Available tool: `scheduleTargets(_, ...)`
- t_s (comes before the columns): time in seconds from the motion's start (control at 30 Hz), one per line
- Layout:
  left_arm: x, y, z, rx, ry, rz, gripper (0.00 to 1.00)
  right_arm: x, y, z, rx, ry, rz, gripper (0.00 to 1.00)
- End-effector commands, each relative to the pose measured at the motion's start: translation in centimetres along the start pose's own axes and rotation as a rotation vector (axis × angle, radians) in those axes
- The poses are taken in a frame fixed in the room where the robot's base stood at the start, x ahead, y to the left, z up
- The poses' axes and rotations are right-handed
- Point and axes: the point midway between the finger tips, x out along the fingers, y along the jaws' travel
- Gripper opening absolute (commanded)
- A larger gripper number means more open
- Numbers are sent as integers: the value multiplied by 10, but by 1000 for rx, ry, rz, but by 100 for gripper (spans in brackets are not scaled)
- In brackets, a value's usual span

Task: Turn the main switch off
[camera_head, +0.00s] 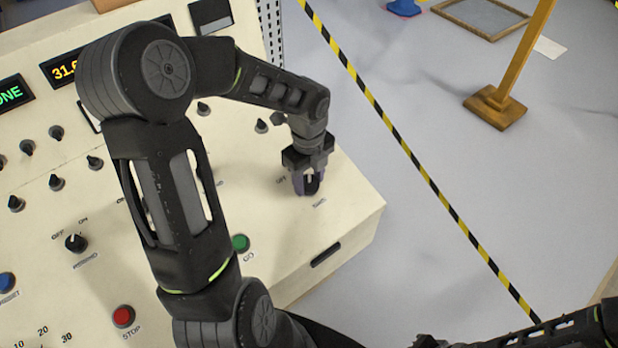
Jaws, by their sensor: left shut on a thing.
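My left gripper (308,184) points down at the right end of the cream control panel (345,205). It is shut on a dark rotary switch (310,178) with a pale pointer mark, and the fingers hide much of it. The pointer looks to stand roughly upright in the picture. A small OFF label lies left of this switch, and a label below it is too small to read surely. My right gripper (430,342) shows only in part at the bottom edge, and its jaws cannot be made out.
Another OFF/ON knob (76,242), a red STOP button (123,316), a green button (240,243), a blue button (6,282) and several small knobs are on the panel. A yellow-black floor stripe (425,172) and a wooden post (497,107) lie to the right. The floor between is clear.

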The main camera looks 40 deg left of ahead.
Motion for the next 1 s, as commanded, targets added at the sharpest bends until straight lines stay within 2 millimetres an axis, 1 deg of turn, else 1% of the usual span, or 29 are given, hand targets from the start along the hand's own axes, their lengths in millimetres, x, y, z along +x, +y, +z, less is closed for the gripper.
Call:
scheduleTargets(0.27,0,0,0,-26,-1,-6,6,2,1,0,0,1,0,0)
scheduleTargets(0.47,1,0,0,-99,-2,-25,6,6,2,-1,-1,2,-2,0)
scheduleTargets(0.67,2,1,0,-228,-2,-56,6,15,4,-2,-3,4,-5,0)
scheduleTargets(1.0,3,2,0,-531,-2,-129,6,37,11,-5,-9,11,-12,0)
